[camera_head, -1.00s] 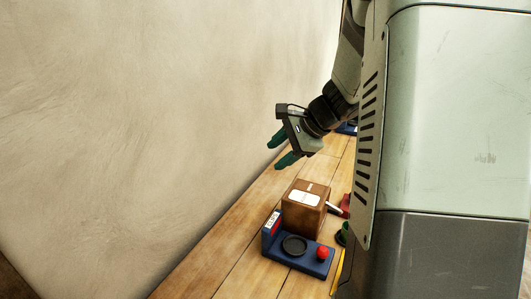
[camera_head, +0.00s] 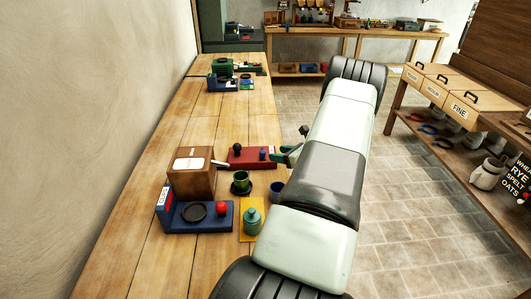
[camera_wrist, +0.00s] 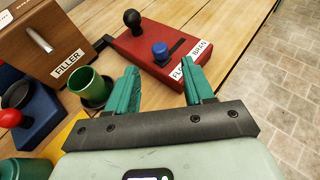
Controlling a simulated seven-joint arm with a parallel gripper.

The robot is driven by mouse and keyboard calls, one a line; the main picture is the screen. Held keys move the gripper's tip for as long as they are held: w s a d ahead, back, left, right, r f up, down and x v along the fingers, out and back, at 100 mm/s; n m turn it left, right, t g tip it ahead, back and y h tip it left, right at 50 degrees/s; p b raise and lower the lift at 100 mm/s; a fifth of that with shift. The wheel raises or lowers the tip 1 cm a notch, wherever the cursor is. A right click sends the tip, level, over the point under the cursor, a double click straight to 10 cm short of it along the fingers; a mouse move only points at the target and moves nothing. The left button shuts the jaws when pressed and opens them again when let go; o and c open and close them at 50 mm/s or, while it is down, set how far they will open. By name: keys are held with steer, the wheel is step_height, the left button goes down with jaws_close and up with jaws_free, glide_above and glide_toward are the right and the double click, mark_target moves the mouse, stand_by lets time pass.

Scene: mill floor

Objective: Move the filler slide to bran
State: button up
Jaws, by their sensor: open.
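The filler slide unit is a red base (camera_wrist: 150,38) with a FLOUR/BRAN label, partly covered by my right finger. A blue knob (camera_wrist: 160,50) stands at the dark slot's end nearer the flour word; bran is at the other end. A black ball knob (camera_wrist: 132,17) rises behind it. In the head view the red base (camera_head: 238,161) lies right of the wooden filler box (camera_head: 192,185). My gripper (camera_wrist: 161,85) is open and empty, with green fingers apart, on the near side of the base. In the head view my arm mostly hides it.
A green cup (camera_wrist: 88,84) on a dark saucer stands left of my fingers. A blue scale (camera_head: 205,228) with a red knob, and a green jar (camera_head: 252,219) on a yellow mat, are nearer.

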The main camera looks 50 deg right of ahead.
mark_target(264, 151)
steer(key=x, duration=0.7)
steer(key=shift+w+f, duration=0.15)
steer(key=shift+w, duration=0.2)
steer(key=shift+c, duration=0.3)
jaws_close()
